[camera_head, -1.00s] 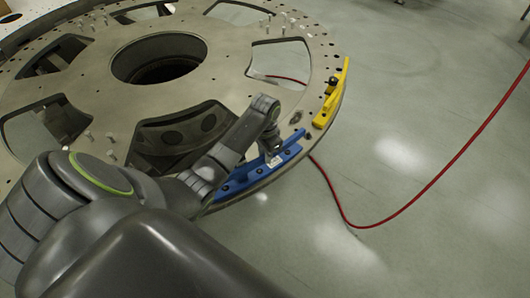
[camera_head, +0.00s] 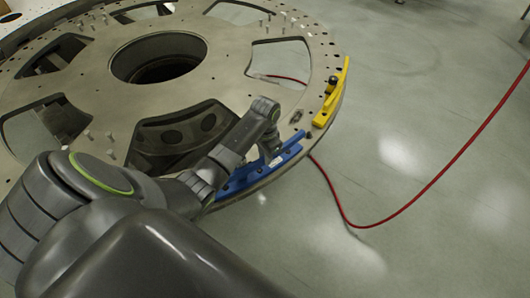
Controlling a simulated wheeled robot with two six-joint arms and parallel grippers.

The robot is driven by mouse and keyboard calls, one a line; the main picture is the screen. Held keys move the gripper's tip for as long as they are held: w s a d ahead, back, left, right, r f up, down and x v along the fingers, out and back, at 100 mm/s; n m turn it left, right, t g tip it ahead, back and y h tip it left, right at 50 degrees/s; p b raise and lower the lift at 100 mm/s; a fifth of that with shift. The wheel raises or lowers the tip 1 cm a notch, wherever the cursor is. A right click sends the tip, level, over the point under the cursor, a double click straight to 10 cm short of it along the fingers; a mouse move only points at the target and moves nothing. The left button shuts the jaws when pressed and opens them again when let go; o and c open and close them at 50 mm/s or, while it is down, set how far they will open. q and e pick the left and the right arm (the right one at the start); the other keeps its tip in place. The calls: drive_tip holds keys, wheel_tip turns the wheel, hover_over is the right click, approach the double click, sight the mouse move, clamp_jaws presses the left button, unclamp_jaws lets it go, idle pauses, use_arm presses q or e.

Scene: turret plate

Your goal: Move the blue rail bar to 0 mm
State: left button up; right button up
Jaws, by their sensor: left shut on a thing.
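The blue rail bar (camera_head: 245,177) lies along the near right rim of the round metal turret plate (camera_head: 105,62). My left gripper (camera_head: 271,160) reaches over the plate from the left and is shut on the blue rail bar near its upper right part. The fingertips are small and partly hidden by the wrist. My arm hides the lower left end of the bar. No scale marks can be read here. My right gripper is not in view.
A yellow rail bar (camera_head: 323,115) with a dark knob (camera_head: 332,84) sits on the rim beyond the blue bar's upper end. Several pegs stand on the plate, which has large openings. A red cable (camera_head: 425,190) crosses the otherwise clear floor at right.

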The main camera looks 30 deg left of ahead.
use_arm(q)
drive_tip(key=shift+d+f, duration=0.1)
drive_tip(key=shift+f, duration=0.6)
idle(0.4)
drive_tip(key=o, duration=0.7)
drive_tip(key=shift+r, duration=0.1)
drive_tip(key=shift+r, duration=0.1)
wheel_tip(320, 180, up, 2)
drive_tip(key=shift+r+p, duration=0.25)
drive_tip(key=shift+p, duration=0.8)
drive_tip(key=shift+r, duration=2.15)
